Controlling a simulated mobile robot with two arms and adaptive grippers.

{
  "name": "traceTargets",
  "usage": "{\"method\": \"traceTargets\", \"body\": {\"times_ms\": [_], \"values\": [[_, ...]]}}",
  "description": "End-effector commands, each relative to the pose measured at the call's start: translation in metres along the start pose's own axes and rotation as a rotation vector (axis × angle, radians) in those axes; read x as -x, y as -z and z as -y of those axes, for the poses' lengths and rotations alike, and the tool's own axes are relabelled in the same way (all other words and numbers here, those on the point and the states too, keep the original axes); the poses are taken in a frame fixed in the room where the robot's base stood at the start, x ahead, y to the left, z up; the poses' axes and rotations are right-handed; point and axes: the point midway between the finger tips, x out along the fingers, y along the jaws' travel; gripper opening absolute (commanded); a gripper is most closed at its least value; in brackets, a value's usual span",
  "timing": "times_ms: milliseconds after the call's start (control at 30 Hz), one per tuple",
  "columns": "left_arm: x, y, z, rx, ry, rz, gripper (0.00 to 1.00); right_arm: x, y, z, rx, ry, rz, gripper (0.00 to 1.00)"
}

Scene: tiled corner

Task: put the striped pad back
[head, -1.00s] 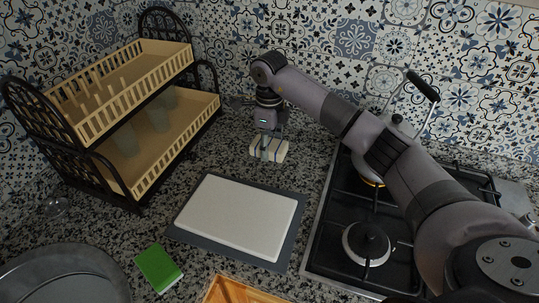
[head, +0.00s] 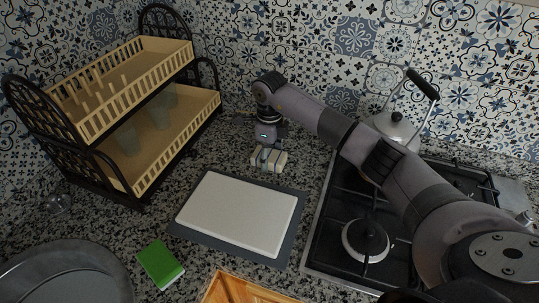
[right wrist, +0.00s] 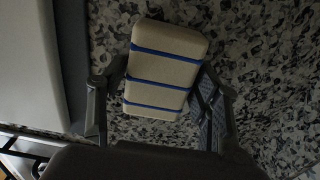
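The striped pad (head: 271,159), a cream block with thin blue stripes, is at the counter's back, behind the board. It also shows in the right wrist view (right wrist: 164,72), slightly turned, between the fingers of my right gripper (right wrist: 163,95). The gripper's fingers lie along both sides of the pad and look closed on it. In the head view my right gripper (head: 267,152) reaches down over the pad and partly hides it. I cannot tell whether the pad's underside touches the counter. My left gripper is not in view.
A white board on a grey mat (head: 182,228) lies in front of the pad. A two-tier rack (head: 205,108) stands left, the gas stove (head: 330,235) with a kettle (head: 398,128) right. A green sponge (head: 160,264) and a round metal dish (head: 65,275) are at front left.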

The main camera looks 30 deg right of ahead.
Motion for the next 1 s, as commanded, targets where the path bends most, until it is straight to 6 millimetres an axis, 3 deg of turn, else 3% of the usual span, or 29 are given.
{"method": "traceTargets", "body": {"times_ms": [133, 567, 1000], "values": [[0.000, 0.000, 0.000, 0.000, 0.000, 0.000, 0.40, 0.000, 0.000, 0.000, 0.000, 0.000, 0.000, 0.71], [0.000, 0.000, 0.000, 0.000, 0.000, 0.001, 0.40, 0.009, -0.001, 0.001, 0.000, 0.002, 0.003, 0.71], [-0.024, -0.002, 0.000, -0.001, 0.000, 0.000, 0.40, 0.097, -0.001, 0.001, 0.000, 0.003, 0.003, 0.71]]}}
